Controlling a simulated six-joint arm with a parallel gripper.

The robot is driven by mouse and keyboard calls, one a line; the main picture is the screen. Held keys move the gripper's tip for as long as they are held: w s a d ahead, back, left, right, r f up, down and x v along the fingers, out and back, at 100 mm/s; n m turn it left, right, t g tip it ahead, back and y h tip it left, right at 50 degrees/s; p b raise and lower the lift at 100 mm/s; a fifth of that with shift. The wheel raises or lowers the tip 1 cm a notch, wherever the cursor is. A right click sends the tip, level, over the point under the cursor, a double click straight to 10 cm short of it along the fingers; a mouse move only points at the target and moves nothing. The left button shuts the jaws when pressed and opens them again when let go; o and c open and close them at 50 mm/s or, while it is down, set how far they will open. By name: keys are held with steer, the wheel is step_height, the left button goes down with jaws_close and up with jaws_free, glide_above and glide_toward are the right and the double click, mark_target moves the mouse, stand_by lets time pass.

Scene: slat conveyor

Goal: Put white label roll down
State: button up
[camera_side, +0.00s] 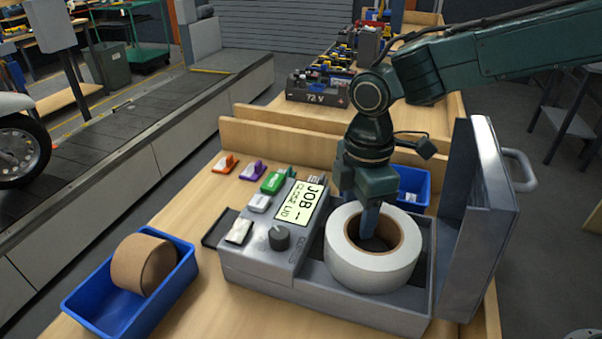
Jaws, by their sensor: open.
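The white label roll (372,272) lies flat, hole upward, in the open bay of the grey label printer (262,262). Its brown core (402,236) faces up. My gripper (370,232) is open and comes down from above, with its blue fingertip area inside or just over the roll's core. The fingertips are partly hidden by the roll, so I cannot tell whether they touch it. The printer's grey lid (480,215) stands open at the right of the bay. The printer's lit screen (300,206) reads "JOB" on its top line.
A blue bin (92,299) with a brown tape roll (143,264) stands at the left front. Several small coloured items, including a green one (275,181), lie behind the printer. Another blue bin (415,184) sits behind my gripper. A low wooden board (300,142) edges the bench.

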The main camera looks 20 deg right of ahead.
step_height(320, 180, up, 12)
steer(key=shift+f, duration=0.15)
stand_by(0.4)
stand_by(0.5)
steer(key=s+d+r+m+t, duration=0.1)
steer(key=d+r+m+t, duration=0.3)
steer(key=d, duration=0.5)
steer(key=s+d+r+m+t, duration=0.1)
steer(key=d+r+m+t, duration=0.25)
steer(key=d+r, duration=0.4)
steer(key=s+d+f+m+g, duration=0.1)
steer(key=s+d+f+m, duration=0.2)
steer(key=s+f, duration=0.3)
steer(key=s+d+f+m+g, duration=0.1)
steer(key=s+d+f+m, duration=0.2)
steer(key=s, duration=0.9)
step_height(320, 180, down, 4)
steer(key=m, duration=0.2)
steer(key=shift+d+m, duration=0.15)
steer(key=shift+m, duration=0.2)
